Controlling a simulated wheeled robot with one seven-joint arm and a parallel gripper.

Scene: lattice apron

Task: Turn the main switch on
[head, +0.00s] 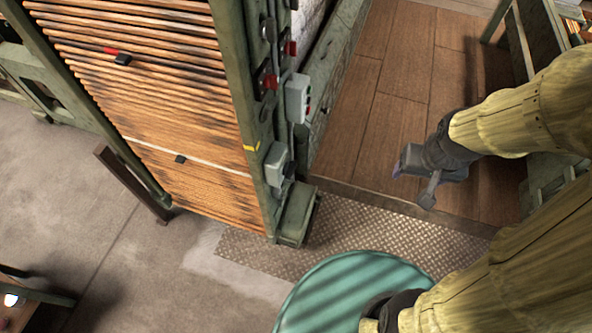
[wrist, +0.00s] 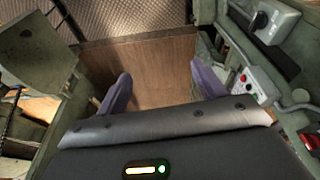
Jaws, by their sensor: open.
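My gripper (head: 413,180) is open and empty, held over the wooden floor to the right of the green machine post. Its two purple fingers, well apart, also show in the wrist view (wrist: 160,82). In the wrist view a grey box with a black knob (wrist: 262,20), which looks like a main switch, sits at the upper right, apart from the fingers. Its on or off position cannot be read. In the head view a grey box (head: 276,164) on the lower post may be the same switch; I cannot tell for sure.
A grey button box (head: 298,97) and red-backed switches (head: 266,82) are on the post. A panel with small buttons (wrist: 250,85) shows in the wrist view. The slatted wooden panel (head: 160,100) stands left. Wooden floor (head: 385,110) between post and gripper is clear.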

